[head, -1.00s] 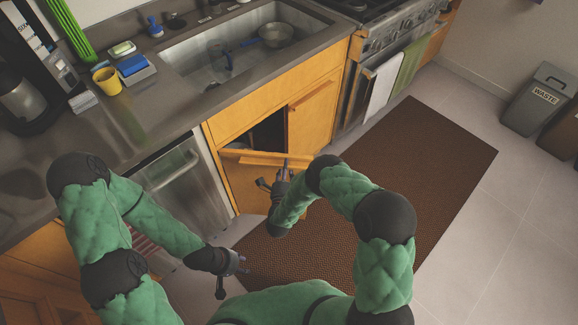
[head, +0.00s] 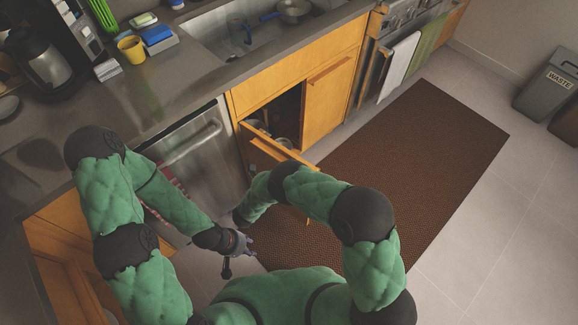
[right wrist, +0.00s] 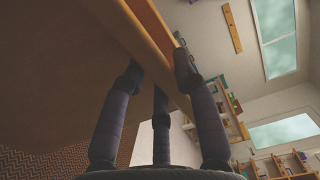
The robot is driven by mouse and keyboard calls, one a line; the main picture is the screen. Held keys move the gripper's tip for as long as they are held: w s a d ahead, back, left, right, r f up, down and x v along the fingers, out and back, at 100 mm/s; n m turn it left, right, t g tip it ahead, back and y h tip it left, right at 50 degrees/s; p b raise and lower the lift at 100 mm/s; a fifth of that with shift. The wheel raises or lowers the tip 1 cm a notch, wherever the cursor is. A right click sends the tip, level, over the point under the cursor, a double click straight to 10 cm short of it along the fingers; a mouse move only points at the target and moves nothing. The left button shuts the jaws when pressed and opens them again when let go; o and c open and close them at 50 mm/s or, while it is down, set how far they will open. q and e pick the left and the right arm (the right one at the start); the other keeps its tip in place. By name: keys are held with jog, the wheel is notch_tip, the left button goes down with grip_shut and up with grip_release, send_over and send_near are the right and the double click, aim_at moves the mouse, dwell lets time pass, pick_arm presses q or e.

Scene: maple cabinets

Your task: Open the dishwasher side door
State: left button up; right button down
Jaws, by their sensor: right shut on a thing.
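The wooden cabinet door (head: 264,147) beside the dishwasher stands open under the sink, swung out toward me. Its top edge shows in the head view; my right arm covers its outer end. In the right wrist view the door panel (right wrist: 60,70) fills the upper left. My right gripper (right wrist: 160,74) is shut on the door, with fingers on both sides of its edge. In the head view the right gripper is hidden behind my arm. My left gripper (head: 236,254) is open and empty, low in front of the dishwasher (head: 205,155).
Pots show inside the dark cabinet (head: 287,118). The neighbouring door (head: 328,100) is shut. The counter (head: 160,85) runs above. A brown mat (head: 425,150) lies on the floor, clear to the right. Waste bins (head: 548,90) stand far right.

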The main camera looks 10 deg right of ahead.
dwell(0.3)
jog(key=c, duration=0.9)
grip_release()
jog(key=shift+c, duration=0.2)
